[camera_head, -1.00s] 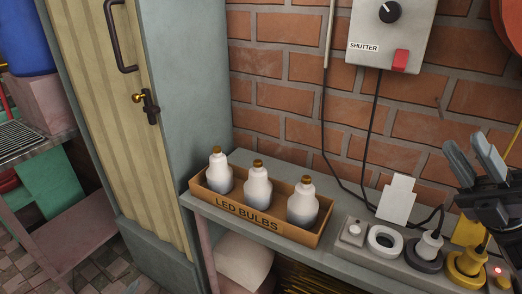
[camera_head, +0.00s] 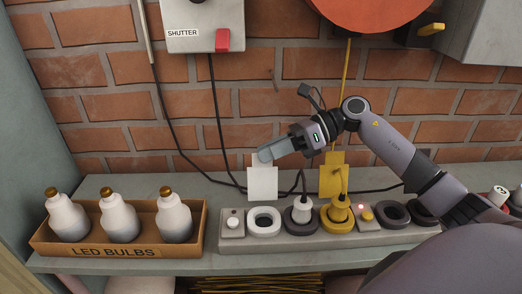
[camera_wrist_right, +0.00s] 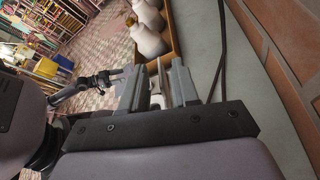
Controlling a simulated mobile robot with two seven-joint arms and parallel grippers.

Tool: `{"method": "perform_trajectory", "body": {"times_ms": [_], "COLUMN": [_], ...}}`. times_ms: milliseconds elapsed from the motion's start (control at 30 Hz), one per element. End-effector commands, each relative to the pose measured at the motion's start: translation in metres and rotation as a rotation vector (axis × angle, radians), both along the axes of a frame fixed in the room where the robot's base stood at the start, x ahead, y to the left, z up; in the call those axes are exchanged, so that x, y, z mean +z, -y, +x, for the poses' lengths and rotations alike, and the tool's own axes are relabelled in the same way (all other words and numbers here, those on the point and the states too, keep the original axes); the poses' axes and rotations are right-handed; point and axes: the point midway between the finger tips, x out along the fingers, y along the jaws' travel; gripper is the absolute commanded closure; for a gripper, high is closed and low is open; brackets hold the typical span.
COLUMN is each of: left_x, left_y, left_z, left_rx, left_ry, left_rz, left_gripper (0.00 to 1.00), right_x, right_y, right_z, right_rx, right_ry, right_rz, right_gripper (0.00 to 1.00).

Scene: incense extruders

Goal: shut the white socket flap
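The white socket flap (camera_head: 262,184) stands upright behind the white ring socket (camera_head: 264,221) on the grey power strip (camera_head: 237,244). The socket shows no plug in it. My right gripper (camera_head: 268,153) reaches in from the right, its fingertips at the top of the flap and overlapping it in the head view. In the right wrist view its two fingers (camera_wrist_right: 156,86) stand apart, with something pale between or beyond them. Whether they touch the flap I cannot tell. A dark gripper-like shape in the wrist view, possibly my left gripper (camera_wrist_right: 106,78), is too small to read.
A white plug (camera_head: 301,212) and a yellow plug (camera_head: 339,208) sit in neighbouring sockets. A yellow flap (camera_head: 333,176) stands upright behind the yellow one. A box of LED bulbs (camera_head: 120,251) stands at left. Black cables (camera_head: 217,125) hang along the brick wall behind.

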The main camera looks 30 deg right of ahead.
Motion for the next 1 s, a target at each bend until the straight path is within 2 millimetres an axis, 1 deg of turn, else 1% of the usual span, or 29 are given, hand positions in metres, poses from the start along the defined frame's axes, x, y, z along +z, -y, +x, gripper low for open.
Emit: {"method": "perform_trajectory", "body": {"times_ms": [33,100,200,467,567,1000], "left_x": [0.002,0.002,0.003,0.002,0.002,0.002], "left_y": [0.0,-0.001,-0.001,-0.001,-0.001,-0.001], "left_z": [0.0,0.0,0.0,0.0,0.0,0.0], "left_rx": [0.0,0.0,0.0,0.001,0.001,0.0], "left_ry": [0.0,0.001,0.002,0.002,0.002,0.001], "left_rz": [0.001,0.003,0.003,0.004,0.004,0.005], "left_gripper": [0.32,0.32,0.32,0.32,0.32,0.32], "right_x": [-0.001,-0.003,-0.006,-0.007,-0.007,-0.007], "right_y": [-0.006,-0.012,-0.017,-0.018,-0.018,-0.018], "right_z": [0.002,0.005,0.007,0.007,0.007,0.007], "right_rx": [0.001,0.001,0.0,-0.001,0.0,-0.001], "right_ry": [0.0,0.0,-0.001,0.0,-0.001,0.0], "right_rz": [0.003,0.003,0.002,0.001,0.002,0.002], "right_gripper": [0.7,0.7,0.7,0.7,0.99,1.0]}}
